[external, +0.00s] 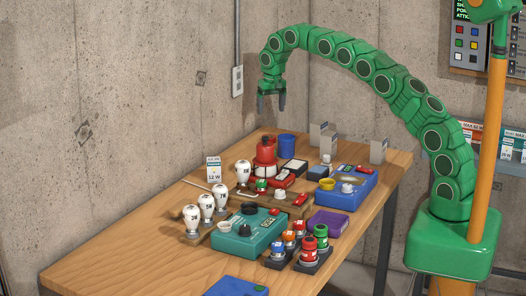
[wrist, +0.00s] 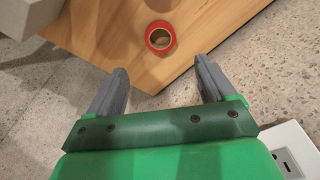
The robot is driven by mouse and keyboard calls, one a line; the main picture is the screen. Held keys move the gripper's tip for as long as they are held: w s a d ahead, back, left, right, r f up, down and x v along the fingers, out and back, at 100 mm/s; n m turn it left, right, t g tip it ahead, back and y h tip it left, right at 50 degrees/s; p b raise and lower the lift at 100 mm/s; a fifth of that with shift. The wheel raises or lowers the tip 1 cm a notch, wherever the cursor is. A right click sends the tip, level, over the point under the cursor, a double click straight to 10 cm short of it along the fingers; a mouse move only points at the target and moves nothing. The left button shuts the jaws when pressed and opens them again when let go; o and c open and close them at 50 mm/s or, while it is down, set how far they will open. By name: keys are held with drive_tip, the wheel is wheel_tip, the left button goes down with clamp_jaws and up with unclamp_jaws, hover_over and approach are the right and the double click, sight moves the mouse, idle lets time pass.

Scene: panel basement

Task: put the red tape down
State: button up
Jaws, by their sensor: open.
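The red tape (wrist: 149,38) is a red ring lying flat on the wooden table, close to the table's corner, in the wrist view. In the external view I cannot clearly tell it apart from the red things near the back of the table. My gripper (external: 271,108) hangs fingers down above the back end of the table. Its two grey fingers are spread with nothing between them, also in the wrist view (wrist: 162,67). The tape lies beyond the fingertips there, apart from them.
The wooden table (external: 120,260) holds white bulbs (external: 191,219), a teal case (external: 245,238), a blue case (external: 345,192), a red bottle (external: 265,153) and a blue cup (external: 287,147). Concrete walls stand close behind. The table's near left part is clear.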

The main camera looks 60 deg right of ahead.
drive_tip(key=s+a+r+n+g, duration=0.1)
drive_tip(key=s+a+r, duration=0.35)
drive_tip(key=s, duration=0.45)
drive_tip(key=s+a+r+n, duration=0.2)
drive_tip(key=s+a+r, duration=0.3)
drive_tip(key=s, duration=0.5)
drive_tip(key=s+a+r+n+g, duration=0.1)
drive_tip(key=s+a+r, duration=0.2)
drive_tip(key=s+a, duration=0.5)
drive_tip(key=s+a+f+n, duration=0.2)
drive_tip(key=s+a, duration=0.1)
drive_tip(key=s, duration=1.3)
drive_tip(key=s+a+f+n+g, duration=0.1)
drive_tip(key=s+a+f, duration=0.2)
drive_tip(key=s, duration=1.4)
drive_tip(key=shift+s+a+f+n+y, duration=0.15)
drive_tip(key=shift+f+n+y, duration=0.2)
drive_tip(key=shift+n+y, duration=0.05)
